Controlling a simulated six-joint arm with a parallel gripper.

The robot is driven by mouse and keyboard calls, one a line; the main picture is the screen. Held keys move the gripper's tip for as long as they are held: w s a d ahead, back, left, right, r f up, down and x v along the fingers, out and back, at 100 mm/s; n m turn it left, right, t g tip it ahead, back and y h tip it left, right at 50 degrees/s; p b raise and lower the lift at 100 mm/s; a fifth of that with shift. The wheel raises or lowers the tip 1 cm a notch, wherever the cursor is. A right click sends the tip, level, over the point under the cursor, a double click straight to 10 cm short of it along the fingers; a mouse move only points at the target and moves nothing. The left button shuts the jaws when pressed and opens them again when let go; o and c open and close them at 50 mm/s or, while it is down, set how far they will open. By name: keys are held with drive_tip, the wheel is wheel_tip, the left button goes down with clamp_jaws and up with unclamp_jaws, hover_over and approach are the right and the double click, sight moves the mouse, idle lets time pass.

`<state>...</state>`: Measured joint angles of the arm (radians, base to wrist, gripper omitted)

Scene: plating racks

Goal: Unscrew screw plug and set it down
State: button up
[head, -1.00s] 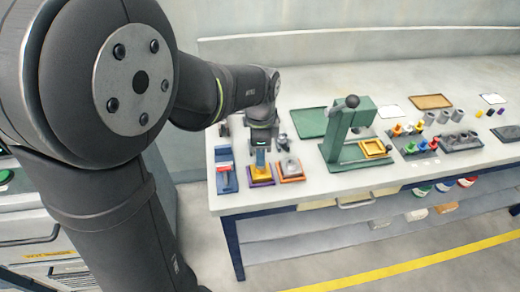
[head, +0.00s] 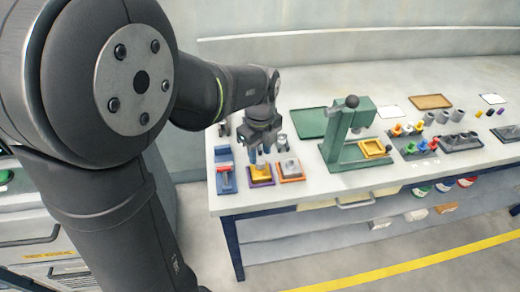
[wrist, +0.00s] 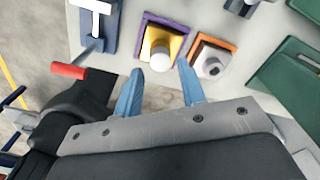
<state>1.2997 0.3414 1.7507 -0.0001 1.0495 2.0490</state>
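A yellow block (wrist: 163,42) with a pale round-topped cylinder (wrist: 160,58) on it sits in a purple-edged tray (wrist: 184,33). I cannot tell for certain which cylinder is the screw plug. My gripper (wrist: 160,80) has its two blue fingers spread wide, with nothing between them. In the head view my gripper (head: 260,158) is above the purple tray (head: 262,183), and its fingers partly hide the yellow block.
A blue fixture with a red handle (head: 224,170) stands left of the trays. A green press (head: 350,140) stands to the right, with a green mat (head: 312,122) behind it. Racks of coloured and grey parts (head: 415,138) lie farther right. The table's front edge is close to the trays.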

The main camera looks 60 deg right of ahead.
sight(260, 161)
drive_tip(key=m, duration=0.7)
idle(0.4)
drive_tip(key=shift+f, duration=1.8)
drive_tip(key=shift+c, duration=0.3)
clamp_jaws()
drive_tip(key=n, duration=0.4)
drive_tip(key=shift+n, duration=0.3)
drive_tip(key=n, duration=0.4)
drive_tip(key=shift+n, duration=0.3)
